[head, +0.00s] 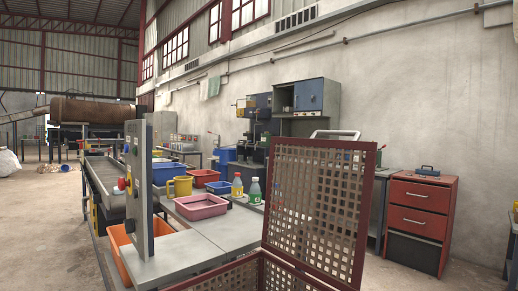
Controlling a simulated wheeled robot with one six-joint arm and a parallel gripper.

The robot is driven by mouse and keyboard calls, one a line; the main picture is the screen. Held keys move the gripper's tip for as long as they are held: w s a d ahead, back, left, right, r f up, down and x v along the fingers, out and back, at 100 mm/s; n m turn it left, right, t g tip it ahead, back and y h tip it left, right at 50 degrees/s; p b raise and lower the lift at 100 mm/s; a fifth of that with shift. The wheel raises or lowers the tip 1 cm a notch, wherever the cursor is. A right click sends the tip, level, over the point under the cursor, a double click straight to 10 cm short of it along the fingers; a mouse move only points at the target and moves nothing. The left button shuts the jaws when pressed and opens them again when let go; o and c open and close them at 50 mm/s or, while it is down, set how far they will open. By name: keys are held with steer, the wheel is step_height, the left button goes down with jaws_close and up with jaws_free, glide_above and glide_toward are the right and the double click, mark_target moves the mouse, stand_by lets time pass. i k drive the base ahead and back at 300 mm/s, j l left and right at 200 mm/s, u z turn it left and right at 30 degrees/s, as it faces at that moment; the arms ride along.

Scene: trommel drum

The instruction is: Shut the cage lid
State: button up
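The cage lid (316,208) is a perforated grey-brown panel in a dark red frame, right of centre in the head view. It stands steeply upright, so the cage is open. The cage's red-framed top edge (232,272) and some mesh show at the bottom of the picture; the rest is cut off below. A light bar or handle (335,134) shows at the lid's top edge; I cannot tell whether it belongs to the lid. My gripper is not in view.

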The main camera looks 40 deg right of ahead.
mark_target(371, 148)
steer(key=l+u, duration=0.3)
steer(key=l, duration=0.35)
steer(key=l+u, duration=0.3)
steer(key=l, duration=1.35)
steer(key=k+l, duration=0.15)
steer(key=l, duration=1.75)
